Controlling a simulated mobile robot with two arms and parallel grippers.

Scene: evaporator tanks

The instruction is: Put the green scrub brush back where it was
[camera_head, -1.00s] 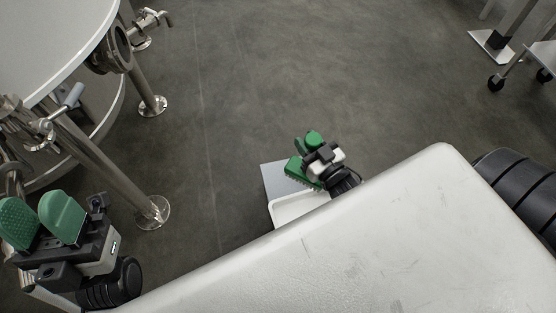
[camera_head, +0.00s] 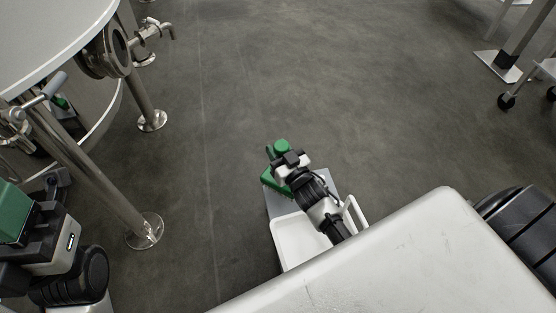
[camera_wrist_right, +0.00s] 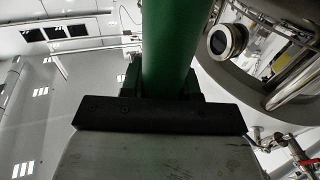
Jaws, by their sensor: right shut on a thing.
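My right gripper (camera_head: 277,152) is shut on the green scrub brush (camera_head: 274,182), whose green body shows beside and below the jaws in the head view. In the right wrist view a thick green shaft (camera_wrist_right: 170,50) stands between the jaws and runs up out of the picture. The brush is over the far end of a grey plate (camera_head: 280,206); I cannot tell whether it touches it. My left gripper (camera_head: 12,212) is at the left edge, partly cut off. One green finger pad shows, and I see nothing held.
A white shallow tray (camera_head: 296,240) adjoins the grey plate. A steel tank (camera_head: 50,30) with a valve (camera_head: 148,32) and legs (camera_head: 105,185) stands at left. A wheeled stand (camera_head: 508,62) is at upper right. The floor (camera_head: 330,90) between is clear.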

